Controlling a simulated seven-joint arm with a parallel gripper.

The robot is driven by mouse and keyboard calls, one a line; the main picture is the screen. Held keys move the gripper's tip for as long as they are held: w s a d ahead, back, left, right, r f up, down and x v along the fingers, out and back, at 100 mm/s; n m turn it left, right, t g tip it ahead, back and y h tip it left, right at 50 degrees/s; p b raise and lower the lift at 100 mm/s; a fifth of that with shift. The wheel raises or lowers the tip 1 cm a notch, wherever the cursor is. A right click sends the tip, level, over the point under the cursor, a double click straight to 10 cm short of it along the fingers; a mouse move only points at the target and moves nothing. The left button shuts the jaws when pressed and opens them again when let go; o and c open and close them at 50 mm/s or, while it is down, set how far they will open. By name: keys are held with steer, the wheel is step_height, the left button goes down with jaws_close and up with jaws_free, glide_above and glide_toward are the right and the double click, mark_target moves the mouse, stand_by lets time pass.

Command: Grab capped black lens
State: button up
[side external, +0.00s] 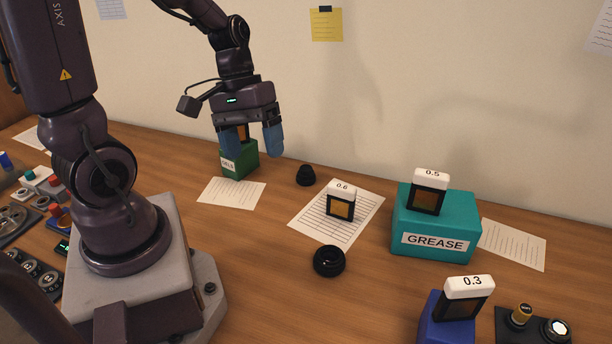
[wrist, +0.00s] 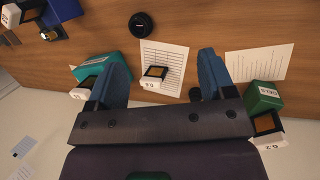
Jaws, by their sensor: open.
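A round black lens (side external: 329,261) lies on the wooden table in front of the ruled paper, ring-shaped face up. It also shows at the top of the wrist view (wrist: 141,25). A second, smaller, stepped black piece (side external: 306,175) stands behind the paper. In the wrist view it is partly hidden beside the right-hand finger (wrist: 195,94). I cannot tell clearly which one is capped. My gripper (side external: 253,152) has blue fingers, spread wide and empty, pointing down above the table near the green box. Both fingers also show in the wrist view (wrist: 163,54).
A green box (side external: 240,164) stands below the gripper. A white-topped "0.6" block (side external: 341,203) sits on the ruled paper (side external: 312,220). A teal GREASE box (side external: 434,235) with a "0.5" block and a blue box (side external: 447,320) with a "0.3" block stand right.

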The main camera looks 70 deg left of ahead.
mark_target(302, 169)
steer(key=w+a+f+n+t, duration=0.2)
steer(key=a+f+n+t, duration=0.2)
steer(key=f+n, duration=0.2)
steer(key=w+a+f+n+t, duration=0.1)
steer(key=a+f+n+t, duration=0.3)
steer(key=n, duration=0.6)
steer(key=w+a+f+n+t, duration=0.2)
steer(key=a+f+n, duration=0.3)
steer(key=f+n, duration=0.3)
steer(key=shift+w+f+t, duration=0.1)
steer(key=shift+w+t, duration=0.25)
steer(key=shift+t, duration=0.55)
steer(key=a+n+y, duration=0.1)
steer(key=a+y, duration=0.1)
steer(key=w+a+n+t+y, duration=0.1)
steer(key=a+n, duration=0.1)
steer(key=a, duration=0.1)
steer(key=shift+w+f+y, duration=0.1)
steer(key=shift+y, duration=0.3)
steer(key=shift+w+a, duration=0.1)
steer(key=shift+w, duration=0.25)
steer(key=x, duration=0.7)
steer(key=shift+r+x, duration=0.2)
steer(key=shift+x, duration=1.15)
steer(key=shift+r+x, duration=0.15)
steer(key=shift+x, duration=1.15)
steer(key=shift+w, duration=0.15)
steer(key=c, duration=1)
